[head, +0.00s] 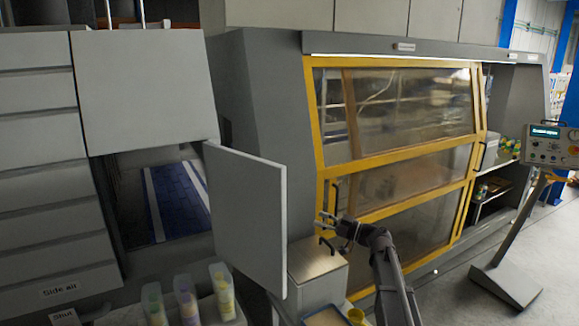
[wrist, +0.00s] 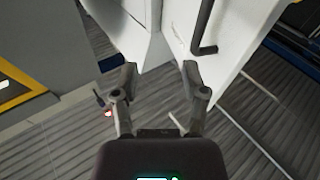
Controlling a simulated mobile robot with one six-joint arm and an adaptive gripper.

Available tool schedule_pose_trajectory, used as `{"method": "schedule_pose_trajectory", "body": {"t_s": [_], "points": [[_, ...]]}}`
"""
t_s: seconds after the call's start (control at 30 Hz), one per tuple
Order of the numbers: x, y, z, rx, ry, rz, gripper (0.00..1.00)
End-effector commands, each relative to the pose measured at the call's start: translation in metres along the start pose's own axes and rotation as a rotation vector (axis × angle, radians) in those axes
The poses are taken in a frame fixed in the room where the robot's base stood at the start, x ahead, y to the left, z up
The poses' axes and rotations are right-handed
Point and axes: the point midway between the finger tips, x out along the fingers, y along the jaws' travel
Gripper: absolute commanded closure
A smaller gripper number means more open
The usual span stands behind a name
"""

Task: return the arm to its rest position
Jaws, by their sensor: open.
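My arm reaches up from the lower right of the head view, in front of the yellow-framed guard. My gripper (head: 326,221) points left, towards the open grey door (head: 248,215), with a gap between them. In the wrist view my gripper (wrist: 158,82) has its two fingers spread wide, with nothing between them. A white panel (wrist: 240,50) with a black bar handle (wrist: 203,32) lies beyond the right fingertip. I cannot tell from the wrist view how far off it is.
A blue conveyor (head: 182,195) shows through the opening left of the door. A grey box (head: 318,262) stands below my gripper. Several bottles (head: 186,300) stand at the front. A control panel (head: 552,145) is at right, with open floor around it.

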Motion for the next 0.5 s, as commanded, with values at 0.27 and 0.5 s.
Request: {"method": "schedule_pose_trajectory", "body": {"t_s": [0.27,0.5], "points": [[-0.011,0.029,-0.001,-0.091,0.078,0.356,0.43],[-0.037,0.051,0.008,-0.116,0.072,0.663,0.43]]}}
